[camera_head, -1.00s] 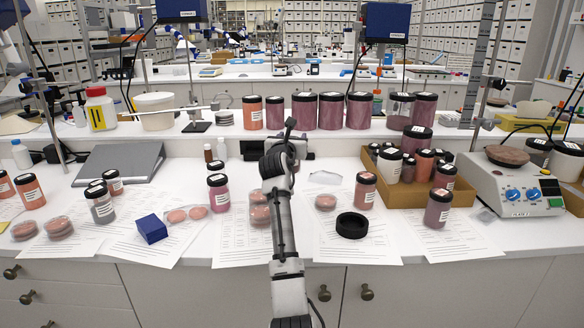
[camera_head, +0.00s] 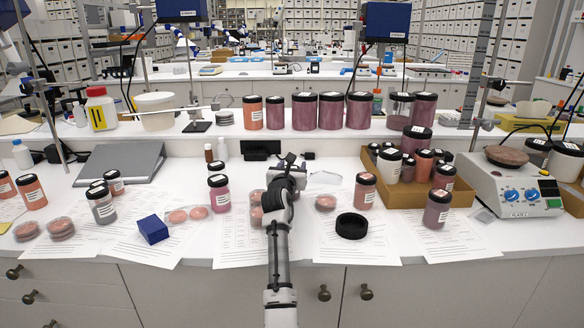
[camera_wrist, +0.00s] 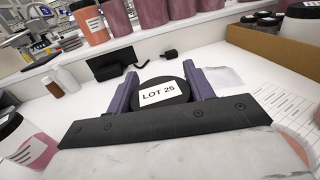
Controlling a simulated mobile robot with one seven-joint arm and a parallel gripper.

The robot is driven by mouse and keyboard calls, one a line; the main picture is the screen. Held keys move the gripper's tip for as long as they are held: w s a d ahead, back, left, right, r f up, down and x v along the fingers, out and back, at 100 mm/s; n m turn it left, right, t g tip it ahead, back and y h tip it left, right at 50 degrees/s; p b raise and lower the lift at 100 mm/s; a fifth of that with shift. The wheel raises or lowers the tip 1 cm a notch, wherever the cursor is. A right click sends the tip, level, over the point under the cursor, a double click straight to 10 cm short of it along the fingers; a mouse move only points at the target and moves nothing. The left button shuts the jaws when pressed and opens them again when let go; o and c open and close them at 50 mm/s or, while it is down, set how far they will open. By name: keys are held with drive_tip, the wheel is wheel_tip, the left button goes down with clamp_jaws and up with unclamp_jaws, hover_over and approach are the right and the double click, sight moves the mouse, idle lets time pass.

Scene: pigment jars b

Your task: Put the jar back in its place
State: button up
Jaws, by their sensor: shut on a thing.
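My gripper (camera_wrist: 163,84) is shut on a jar with a black lid (camera_wrist: 162,93) labelled LOT 25, one purple finger on each side of it. The lid is seen from above in the wrist view, and the jar's body is hidden. In the head view my gripper (camera_head: 284,172) is over the middle of the bench, and my arm hides the held jar. A black open ring (camera_head: 352,226) lies empty on a printed sheet to the right of my arm. I cannot tell how high the jar is above the bench.
Several lidded jars (camera_head: 304,111) stand in a row on the raised back shelf. A cardboard tray (camera_head: 404,190) full of jars and a hotplate (camera_head: 513,190) are at right. A jar (camera_head: 365,191) stands behind the ring. A blue box (camera_head: 152,229) and petri dishes (camera_head: 187,215) are at left.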

drive_tip(key=o, duration=1.4)
drive_tip(key=shift+f, duration=0.1)
drive_tip(key=shift+c, duration=0.2)
drive_tip(key=shift+r, duration=0.2)
drive_tip(key=shift+s+f, duration=0.1)
drive_tip(key=shift+s, duration=0.15)
drive_tip(key=s+a+b, duration=0.2)
drive_tip(key=s, duration=0.9)
drive_tip(key=shift+s, duration=0.15)
drive_tip(key=shift+a, duration=0.15)
